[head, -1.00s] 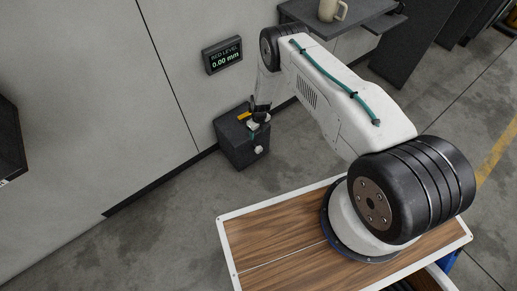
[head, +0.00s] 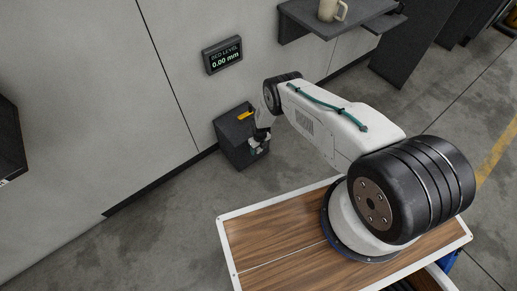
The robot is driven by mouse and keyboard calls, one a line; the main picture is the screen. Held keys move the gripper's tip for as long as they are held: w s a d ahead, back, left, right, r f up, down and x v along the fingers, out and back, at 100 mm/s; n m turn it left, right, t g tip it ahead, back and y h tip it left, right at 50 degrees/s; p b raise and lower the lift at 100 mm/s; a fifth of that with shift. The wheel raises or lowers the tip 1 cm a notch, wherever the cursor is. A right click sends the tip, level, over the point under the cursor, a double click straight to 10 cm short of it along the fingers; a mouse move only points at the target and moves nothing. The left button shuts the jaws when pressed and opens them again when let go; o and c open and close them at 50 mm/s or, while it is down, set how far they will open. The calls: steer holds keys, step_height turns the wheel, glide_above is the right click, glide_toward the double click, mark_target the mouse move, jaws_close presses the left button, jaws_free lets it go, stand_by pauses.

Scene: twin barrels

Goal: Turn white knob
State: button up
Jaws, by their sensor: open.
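A dark box (head: 231,146) stands on the floor against the grey wall. A small white knob (head: 258,150) shows in part on its front right face. My gripper (head: 257,146) is at that face, right by the knob, and covers part of it. The gripper points down from my white arm and is open. The view is too small to tell whether its fingers touch the knob or lie around it.
An orange tab (head: 245,116) is on top of the box. A shelf (head: 350,21) with a beige mug (head: 331,10) is above right. The floor in front of the box is clear.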

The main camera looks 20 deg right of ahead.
steer(key=c, duration=1)
steer(key=shift+o, duration=0.2)
steer(key=shift+s+d+f+y, duration=0.1)
steer(key=shift+d+y, duration=0.1)
steer(key=shift+y, duration=0.2)
steer(key=shift+g+y, duration=0.5)
steer(key=shift+y, duration=0.5)
steer(key=o, duration=1)
steer(key=shift+c, duration=0.2)
steer(key=v, duration=0.8)
